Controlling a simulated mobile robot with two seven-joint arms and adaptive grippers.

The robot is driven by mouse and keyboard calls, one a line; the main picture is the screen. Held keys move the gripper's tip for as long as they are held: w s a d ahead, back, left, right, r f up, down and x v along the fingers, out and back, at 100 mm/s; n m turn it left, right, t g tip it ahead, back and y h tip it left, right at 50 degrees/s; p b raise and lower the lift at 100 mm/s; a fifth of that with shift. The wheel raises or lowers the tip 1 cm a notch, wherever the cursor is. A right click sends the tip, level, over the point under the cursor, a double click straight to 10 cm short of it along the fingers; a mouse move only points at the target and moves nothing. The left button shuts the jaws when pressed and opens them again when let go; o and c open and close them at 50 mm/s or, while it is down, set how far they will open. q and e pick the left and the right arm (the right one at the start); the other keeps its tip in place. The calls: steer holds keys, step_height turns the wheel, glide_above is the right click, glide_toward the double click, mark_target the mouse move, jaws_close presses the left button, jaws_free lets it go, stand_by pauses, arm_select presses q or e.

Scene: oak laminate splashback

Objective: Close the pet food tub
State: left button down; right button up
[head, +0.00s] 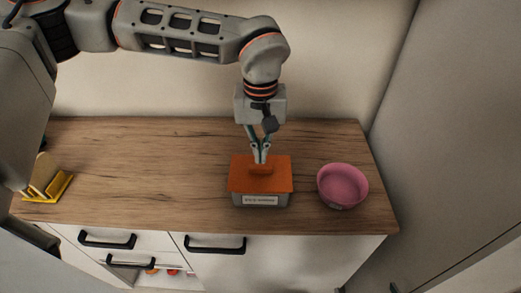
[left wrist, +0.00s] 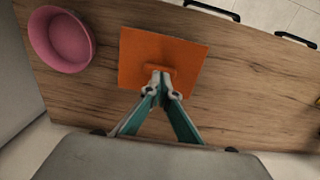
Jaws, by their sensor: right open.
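The pet food tub (head: 261,201) is a grey box with a white label on its front, standing on the wooden worktop. Its orange square lid (head: 240,181) lies over the tub's top; whether it is fully seated I cannot tell. The lid also shows in the left wrist view (left wrist: 135,50) and hides the tub there. My left gripper (head: 261,158) points down from above, its fingertips closed on the raised handle (left wrist: 158,70) in the lid's middle. My right gripper is not in view.
A pink bowl (head: 342,184) stands right of the tub with a small gap. A yellow holder (head: 49,188) is at the worktop's left end. The worktop (head: 140,170) between them is clear. Drawers with black handles (head: 215,243) are below the front edge, and a tall grey panel is at right.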

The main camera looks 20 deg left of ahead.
arm_select(q)
steer(key=shift+f+b, duration=0.6)
steer(key=shift+f, duration=0.6)
steer(key=shift+r, duration=0.15)
steer(key=shift+r+p, duration=1.85)
steer(key=shift+r, duration=0.35)
steer(key=shift+r+p, duration=0.65)
steer(key=shift+r, duration=0.55)
